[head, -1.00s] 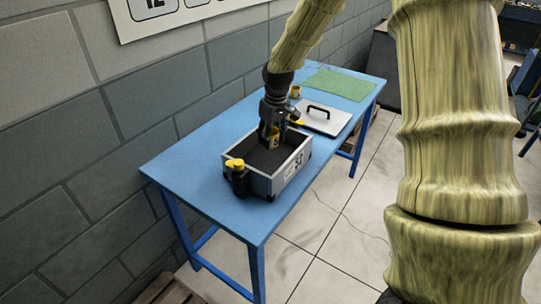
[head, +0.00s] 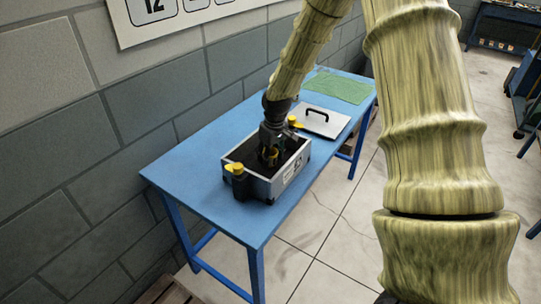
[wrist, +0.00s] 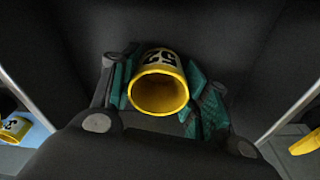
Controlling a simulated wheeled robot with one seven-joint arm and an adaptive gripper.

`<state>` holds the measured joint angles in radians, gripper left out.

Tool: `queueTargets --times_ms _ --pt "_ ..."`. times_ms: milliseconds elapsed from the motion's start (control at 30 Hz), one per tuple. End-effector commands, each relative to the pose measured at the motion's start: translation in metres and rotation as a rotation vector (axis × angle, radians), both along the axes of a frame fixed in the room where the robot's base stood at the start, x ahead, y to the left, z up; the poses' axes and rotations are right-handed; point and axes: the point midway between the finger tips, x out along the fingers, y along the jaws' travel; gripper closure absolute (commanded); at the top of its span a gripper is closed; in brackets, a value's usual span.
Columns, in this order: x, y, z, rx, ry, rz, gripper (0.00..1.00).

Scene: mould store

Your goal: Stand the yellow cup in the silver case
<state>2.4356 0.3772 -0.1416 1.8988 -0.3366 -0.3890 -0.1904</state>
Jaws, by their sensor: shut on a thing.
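The silver case (head: 291,180) stands open on the blue table, with a dark lining. My gripper (head: 269,154) reaches down into it from above. It is shut on the yellow cup (head: 271,154), which is inside the case walls. In the wrist view the cup (wrist: 158,88) sits between the two teal finger pads, its open rim towards the camera and a pale label with dark digits on its side. Dark lining surrounds it there. I cannot tell whether its base touches the case floor.
A silver lid (head: 325,124) with a black handle lies behind the case, and a green mat (head: 338,87) farther back. Another yellow cup (wrist: 15,128) stands on the table outside the case.

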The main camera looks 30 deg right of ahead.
Motion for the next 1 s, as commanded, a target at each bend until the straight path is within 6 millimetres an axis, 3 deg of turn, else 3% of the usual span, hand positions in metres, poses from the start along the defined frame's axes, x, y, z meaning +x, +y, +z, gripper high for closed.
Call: queueTargets --times_ms 133,167,267,300,733,1000 --pt "0.000 0.000 -0.003 0.000 0.001 0.000 0.78" --pt "0.000 0.000 -0.003 0.000 0.000 0.000 0.52" --pt "0.000 0.000 -0.003 0.000 0.000 0.000 0.34" --pt "0.000 0.000 -0.003 0.000 0.000 0.000 0.32" --pt "0.000 0.000 0.003 0.000 -0.001 0.000 0.32" --pt "-0.003 -0.001 0.035 -0.001 -0.003 0.001 0.32"
